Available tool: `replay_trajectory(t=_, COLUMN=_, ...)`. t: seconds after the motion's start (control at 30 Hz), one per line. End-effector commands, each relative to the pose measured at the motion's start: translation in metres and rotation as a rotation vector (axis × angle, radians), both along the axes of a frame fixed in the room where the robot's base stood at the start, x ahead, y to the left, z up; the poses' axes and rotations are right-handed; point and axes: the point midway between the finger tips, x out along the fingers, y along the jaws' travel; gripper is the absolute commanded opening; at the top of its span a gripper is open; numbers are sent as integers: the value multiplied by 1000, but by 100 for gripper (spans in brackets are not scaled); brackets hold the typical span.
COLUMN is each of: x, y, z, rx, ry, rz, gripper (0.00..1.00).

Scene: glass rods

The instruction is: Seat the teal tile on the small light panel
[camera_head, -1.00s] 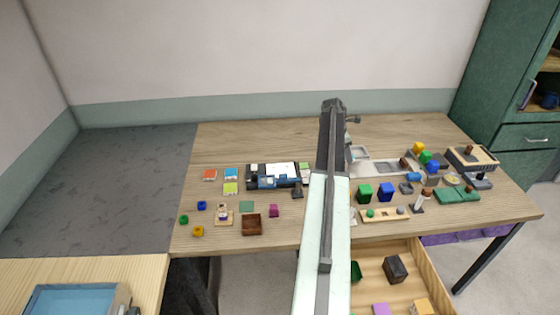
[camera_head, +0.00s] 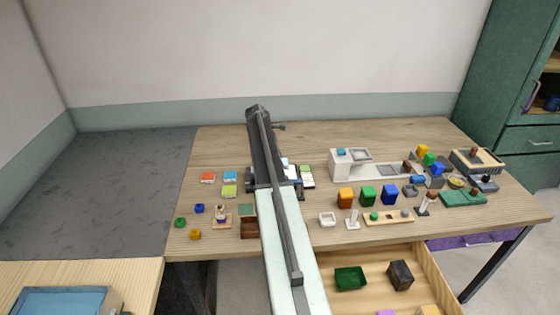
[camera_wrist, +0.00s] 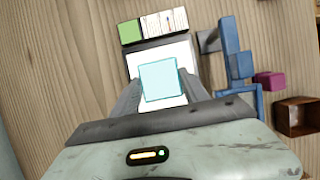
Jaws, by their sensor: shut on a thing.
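The teal tile (camera_wrist: 162,81) is a pale, see-through square held between the two fingers of my gripper (camera_wrist: 160,77) in the wrist view. My gripper is shut on it. Beneath the tile in that view is the white light panel (camera_wrist: 150,53), whose far part shows past the tile. The tile overlaps the panel in the picture, and its near part reaches toward the gripper body. I cannot tell whether it touches the panel or hangs above it. In the head view my arm hides the tile, the fingers and most of the panel.
A dark holder (camera_wrist: 152,40) with green and white pieces lies beyond the panel. A blue frame (camera_wrist: 240,62), a magenta block (camera_wrist: 270,80) and a brown tray (camera_wrist: 283,115) are to the right. In the head view, several coloured blocks (camera_head: 368,196) stand right of my arm.

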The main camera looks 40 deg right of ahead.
Motion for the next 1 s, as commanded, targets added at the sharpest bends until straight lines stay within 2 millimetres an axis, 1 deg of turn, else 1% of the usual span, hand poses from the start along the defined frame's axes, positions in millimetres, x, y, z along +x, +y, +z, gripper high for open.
replay_trajectory(t=0.03, x=0, y=0, z=-8, rx=0, ry=0, rz=0, gripper=0)
replay_trajectory(t=0.4, x=-1, y=-1, z=-45, rx=0, ry=0, rz=0, gripper=0)
replay_trajectory(t=0.53, x=-1, y=-1, z=-50, rx=0, ry=0, rz=0, gripper=0)
replay_trajectory(t=0.8, x=-1, y=-2, z=-49, rx=0, ry=0, rz=-1, gripper=0)
replay_trajectory(t=0.83, x=-1, y=-2, z=-49, rx=0, ry=0, rz=-1, gripper=58)
replay_trajectory(t=0.87, x=-1, y=-2, z=-49, rx=0, ry=0, rz=-1, gripper=66)
replay_trajectory(t=0.9, x=-1, y=-2, z=-49, rx=0, ry=0, rz=-1, gripper=77)
replay_trajectory(t=1.0, x=-1, y=-2, z=-49, rx=0, ry=0, rz=-1, gripper=78)
